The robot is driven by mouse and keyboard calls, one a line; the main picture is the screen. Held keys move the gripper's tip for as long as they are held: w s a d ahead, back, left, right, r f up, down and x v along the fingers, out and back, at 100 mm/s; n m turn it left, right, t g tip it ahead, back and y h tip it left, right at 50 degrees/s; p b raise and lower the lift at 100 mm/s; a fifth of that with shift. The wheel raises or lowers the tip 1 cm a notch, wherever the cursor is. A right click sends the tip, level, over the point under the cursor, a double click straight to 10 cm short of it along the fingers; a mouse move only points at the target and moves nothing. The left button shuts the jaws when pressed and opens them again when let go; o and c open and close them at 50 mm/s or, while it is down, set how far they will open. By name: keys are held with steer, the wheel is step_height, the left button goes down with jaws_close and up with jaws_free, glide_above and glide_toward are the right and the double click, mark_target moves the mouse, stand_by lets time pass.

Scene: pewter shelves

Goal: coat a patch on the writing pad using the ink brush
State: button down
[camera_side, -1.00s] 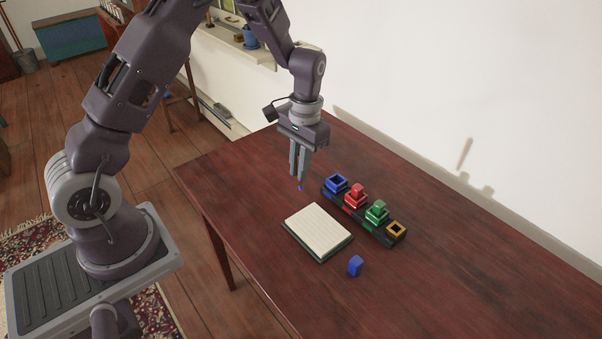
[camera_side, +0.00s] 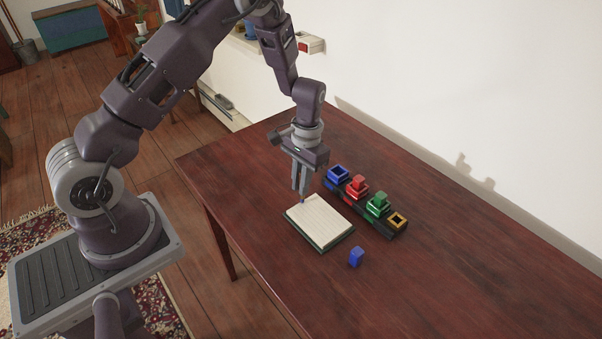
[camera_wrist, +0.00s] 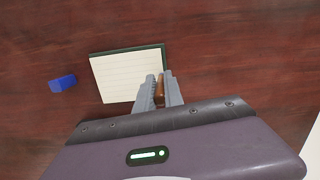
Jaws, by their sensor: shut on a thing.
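The writing pad (camera_side: 321,223), cream, lined and dark-edged, lies flat on the table; it also shows in the wrist view (camera_wrist: 112,78). My gripper (camera_side: 301,192) points down over the pad's far left corner, shut on the ink brush. The brush's brown handle (camera_wrist: 161,88) shows between the fingers in the wrist view. Its tip is at the pad's corner in the side view; I cannot tell whether it touches. I see no clear ink mark on the pad.
A dark rack (camera_side: 367,208) right of the pad holds an open blue pot (camera_side: 338,174), red (camera_side: 357,187) and green (camera_side: 377,204) pots with raised tops, and an open yellow pot (camera_side: 398,220). A blue block (camera_side: 356,257) stands in front of the pad. The near table is clear.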

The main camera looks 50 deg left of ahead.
steer(key=shift+d+r, duration=0.15)
steer(key=shift+d, duration=3)
steer(key=shift+a, duration=3.2)
steer(key=shift+r, duration=3.9)
steer(key=shift+f, duration=0.15)
